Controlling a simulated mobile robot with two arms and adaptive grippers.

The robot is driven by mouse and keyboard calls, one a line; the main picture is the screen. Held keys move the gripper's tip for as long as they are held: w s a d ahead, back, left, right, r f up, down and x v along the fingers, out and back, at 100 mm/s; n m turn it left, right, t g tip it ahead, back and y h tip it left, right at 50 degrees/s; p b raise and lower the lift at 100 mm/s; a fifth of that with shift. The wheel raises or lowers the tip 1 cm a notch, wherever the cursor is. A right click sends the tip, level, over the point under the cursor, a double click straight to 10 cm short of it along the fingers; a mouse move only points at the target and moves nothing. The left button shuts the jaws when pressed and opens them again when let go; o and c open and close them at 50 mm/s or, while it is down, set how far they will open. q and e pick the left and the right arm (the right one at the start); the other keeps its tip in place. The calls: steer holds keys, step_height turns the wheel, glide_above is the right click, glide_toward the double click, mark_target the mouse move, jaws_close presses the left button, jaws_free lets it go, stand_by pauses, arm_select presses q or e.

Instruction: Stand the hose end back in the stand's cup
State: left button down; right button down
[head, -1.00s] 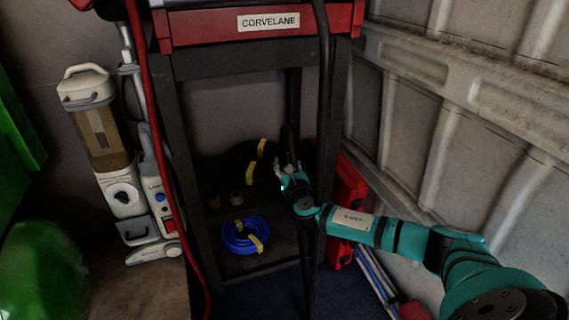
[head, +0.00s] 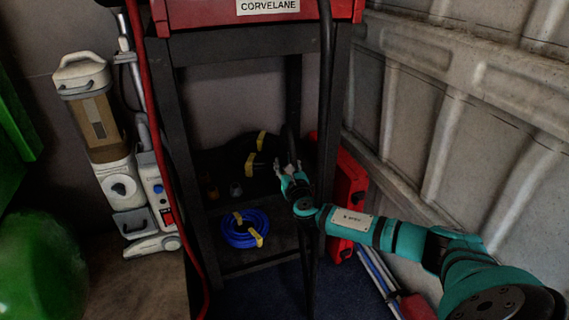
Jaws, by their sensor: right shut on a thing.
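A black hose (head: 326,75) hangs down in front of the right side of a dark stand (head: 168,130) with a red top marked CORVELANE. My right gripper (head: 287,170) is at the stand's right side, above its lower shelf. It is shut on a thin dark thing that I take for the hose end (head: 291,142); the grip itself is small and dark. I cannot make out the stand's cup. My left gripper is not in view.
A red case (head: 347,195) stands right of the stand. A vacuum cleaner (head: 97,125) and red hose (head: 152,120) are left. A ribbed wall (head: 465,95) bounds the right.

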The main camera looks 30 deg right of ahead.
steer(key=c, duration=1.1)
jaws_free()
